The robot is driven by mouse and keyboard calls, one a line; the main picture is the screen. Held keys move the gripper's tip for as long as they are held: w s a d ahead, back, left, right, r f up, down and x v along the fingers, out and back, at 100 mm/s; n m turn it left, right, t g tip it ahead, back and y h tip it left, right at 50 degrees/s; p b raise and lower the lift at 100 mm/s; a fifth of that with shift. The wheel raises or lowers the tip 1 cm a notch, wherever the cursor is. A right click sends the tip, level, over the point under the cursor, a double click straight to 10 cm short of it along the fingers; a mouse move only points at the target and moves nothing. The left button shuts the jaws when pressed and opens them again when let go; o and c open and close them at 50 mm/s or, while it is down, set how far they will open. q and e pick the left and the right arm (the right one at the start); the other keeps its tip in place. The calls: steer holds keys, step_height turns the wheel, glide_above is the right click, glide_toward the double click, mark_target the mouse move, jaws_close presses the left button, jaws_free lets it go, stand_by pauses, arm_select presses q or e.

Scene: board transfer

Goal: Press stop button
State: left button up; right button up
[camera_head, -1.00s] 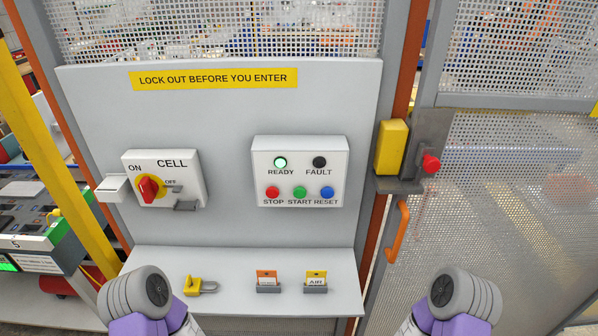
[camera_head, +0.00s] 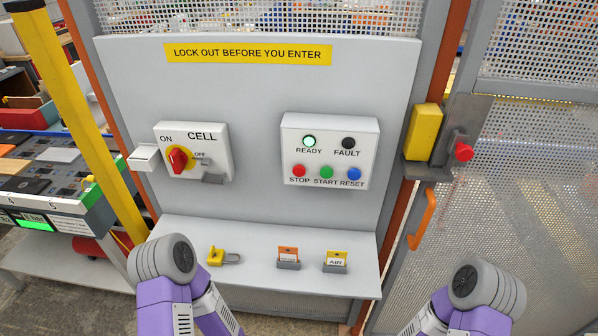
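The red stop button (camera_head: 299,171) is at the lower left of the white control box (camera_head: 330,150) on the grey panel. The green start button (camera_head: 326,172) and the blue reset button (camera_head: 354,173) sit to its right. The ready lamp (camera_head: 309,141) glows pale green and the fault lamp (camera_head: 348,143) is dark. Parts of both my arms show at the bottom left and bottom right, below the box and well apart from it. No gripper fingers show in the picture.
A cell switch (camera_head: 180,159) with a red knob is left of the box. A shelf (camera_head: 250,280) below holds a yellow padlock (camera_head: 218,256), an orange tag (camera_head: 288,254) and a yellow tag (camera_head: 336,259). A yellow door lock (camera_head: 424,131) and an orange handle (camera_head: 423,219) are at right.

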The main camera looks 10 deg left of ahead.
arm_select(q)
jaws_close()
stand_by(1.5)
